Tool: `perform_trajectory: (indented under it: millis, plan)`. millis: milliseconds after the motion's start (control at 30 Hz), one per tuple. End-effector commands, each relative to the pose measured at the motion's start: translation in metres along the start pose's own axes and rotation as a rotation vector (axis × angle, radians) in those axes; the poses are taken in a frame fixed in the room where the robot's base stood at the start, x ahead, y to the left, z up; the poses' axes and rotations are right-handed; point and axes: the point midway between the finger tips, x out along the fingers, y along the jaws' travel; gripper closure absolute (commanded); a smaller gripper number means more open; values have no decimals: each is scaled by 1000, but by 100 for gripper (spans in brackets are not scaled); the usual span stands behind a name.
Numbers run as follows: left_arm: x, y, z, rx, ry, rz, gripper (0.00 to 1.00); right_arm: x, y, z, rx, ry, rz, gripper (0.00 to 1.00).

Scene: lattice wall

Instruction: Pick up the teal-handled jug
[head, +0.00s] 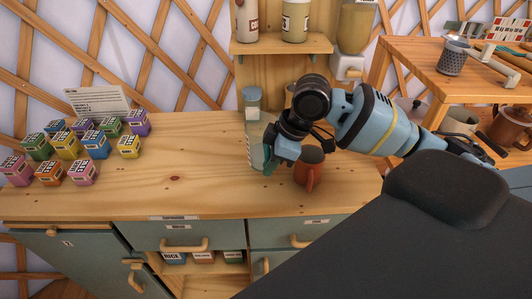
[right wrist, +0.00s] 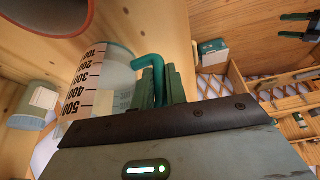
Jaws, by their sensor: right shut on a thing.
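The teal-handled jug (head: 255,150) is on or just above the wooden counter in the head view, partly hidden by my right gripper (head: 277,160). In the right wrist view the jug (right wrist: 100,75) is clear, with dark measuring marks. Its bent teal handle (right wrist: 152,66) runs between the fingers of my right gripper (right wrist: 163,85), which are shut on it. I cannot tell whether the jug's base touches the counter. Two dark fingers set apart at the right wrist view's upper right look like my left gripper (right wrist: 294,25), open and empty.
A lidded jar (head: 252,97) stands just behind the jug. Several coloured boxes (head: 67,145) and a card (head: 97,101) are at the left. A shelf (head: 280,46) rises behind. The counter's middle front (head: 190,190) is clear.

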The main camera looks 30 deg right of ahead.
Motion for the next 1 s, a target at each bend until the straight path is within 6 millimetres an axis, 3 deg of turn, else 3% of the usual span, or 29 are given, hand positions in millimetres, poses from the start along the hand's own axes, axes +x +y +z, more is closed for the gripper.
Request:
perform_trajectory:
  millis: [200, 500, 1000]
  plan:
    - [0, -1, -4, 2, 8, -2, 25, -13, -49, 16, -4, -1, 2, 100]
    - [0, -3, -6, 8, 12, -3, 25, -22, -91, 28, -1, 0, 1, 100]
    - [-1, -4, -7, 13, 13, -3, 25, -19, -100, 29, 48, 2, 18, 100]
